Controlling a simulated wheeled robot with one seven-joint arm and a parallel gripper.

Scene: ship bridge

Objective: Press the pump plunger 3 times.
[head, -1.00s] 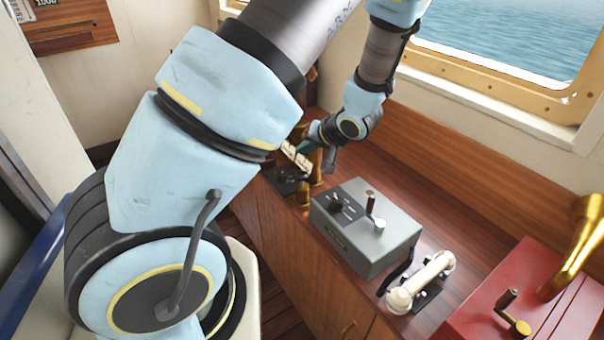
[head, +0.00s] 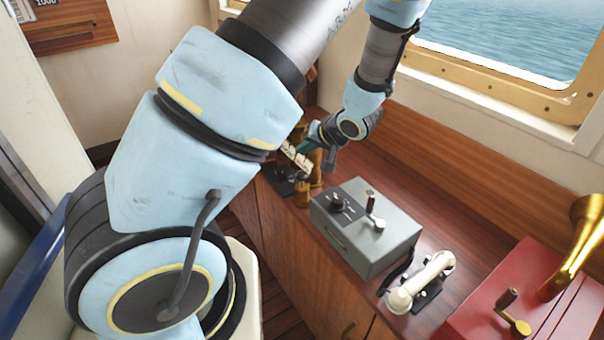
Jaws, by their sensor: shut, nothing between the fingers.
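A brass fitting (head: 302,194) stands on the wooden counter, partly hidden behind my arm. It may be the pump, but I cannot make out its plunger clearly. My gripper (head: 318,153) is over this brass fitting, at the far end of the counter, pointing downward. It is shut and holds nothing. A cream piece with dark marks (head: 297,157) shows right beside it. I cannot tell whether the gripper touches the fitting.
A grey box with a small crank and knob (head: 365,228) stands on the counter (head: 420,190). A white telephone handset (head: 422,280) lies beside it. A red box with a brass horn (head: 530,300) is at the right. A window is above the counter.

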